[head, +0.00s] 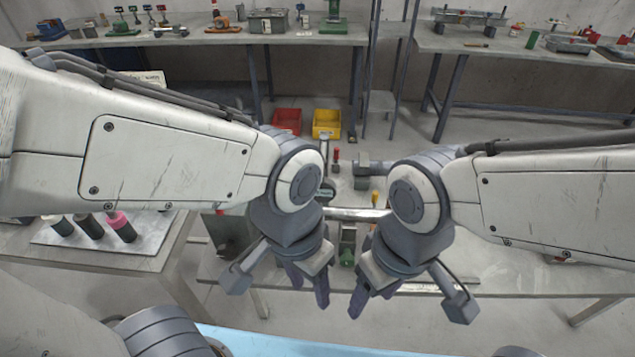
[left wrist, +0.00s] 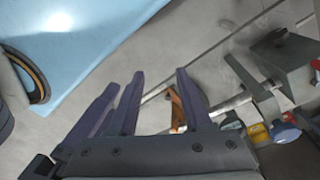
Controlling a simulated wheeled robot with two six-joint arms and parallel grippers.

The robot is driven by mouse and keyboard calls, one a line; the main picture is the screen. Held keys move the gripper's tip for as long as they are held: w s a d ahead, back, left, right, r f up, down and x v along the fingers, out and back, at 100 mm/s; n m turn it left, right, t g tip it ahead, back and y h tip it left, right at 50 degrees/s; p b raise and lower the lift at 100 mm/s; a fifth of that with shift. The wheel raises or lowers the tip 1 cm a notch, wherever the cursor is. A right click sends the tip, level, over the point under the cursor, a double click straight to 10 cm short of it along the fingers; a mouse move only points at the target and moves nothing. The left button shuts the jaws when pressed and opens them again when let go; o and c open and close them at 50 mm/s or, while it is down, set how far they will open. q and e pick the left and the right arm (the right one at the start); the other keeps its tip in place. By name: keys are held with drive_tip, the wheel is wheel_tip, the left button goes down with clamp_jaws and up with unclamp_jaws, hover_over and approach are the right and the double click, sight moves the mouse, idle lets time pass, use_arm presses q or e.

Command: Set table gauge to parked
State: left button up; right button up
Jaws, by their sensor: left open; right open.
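I cannot tell for certain which part is the table gauge. A positioner-like assembly stands on the low table between my arms, with a silver rod (head: 350,214), a red knob (head: 336,155), a yellow piece (head: 375,198) and a green part (head: 347,255). My arms hide much of it. My left gripper (head: 308,286) is open and empty, pointing down in front of it. My right gripper (head: 372,296) is open and empty, close beside the left one. The left wrist view shows my left fingers (left wrist: 162,92) apart, with an orange part (left wrist: 180,108) behind them and a grey bracket (left wrist: 285,58) at right.
A side table with a tray (head: 100,240) of dark and pink-topped cylinders stands at left. Workbenches with tools line the back wall. A red bin (head: 287,121) and a yellow bin (head: 326,123) sit on the floor. The low table's right side (head: 530,275) looks mostly clear.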

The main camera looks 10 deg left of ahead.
use_arm(q)
drive_tip(key=shift+w+r+n, duration=0.25)
drive_tip(key=shift+w+n, duration=0.4)
drive_tip(key=shift+n, duration=0.55)
drive_tip(key=c, duration=0.5)
drive_tip(key=w+n, duration=0.1)
drive_tip(key=n, duration=0.1)
drive_tip(key=w+n+h+p, duration=0.1)
drive_tip(key=w+n, duration=0.1)
drive_tip(key=n, duration=0.1)
drive_tip(key=w+r+n+g+h+p, duration=0.1)
drive_tip(key=w+n, duration=0.1)
drive_tip(key=shift+w+a+r+n, duration=0.1)
drive_tip(key=shift+a+n, duration=0.05)
drive_tip(key=shift+n, duration=0.15)
clamp_jaws()
drive_tip(key=w+a+r+n+t+h+p, duration=0.25)
drive_tip(key=w+a+n+t+h, duration=0.3)
drive_tip(key=w+a+n, duration=1.2)
drive_tip(key=n+p, duration=0.2)
drive_tip(key=n, duration=0.1)
approach(323, 173)
wheel_tip(323, 173, down, 2)
drive_tip(key=d, duration=0.1)
drive_tip(key=w+p, duration=0.1)
drive_tip(key=w+d+y, duration=0.1)
drive_tip(key=shift+d+f+t+p, duration=0.25)
drive_tip(key=shift+d+p, duration=0.1)
drive_tip(key=shift+d, duration=0.1)
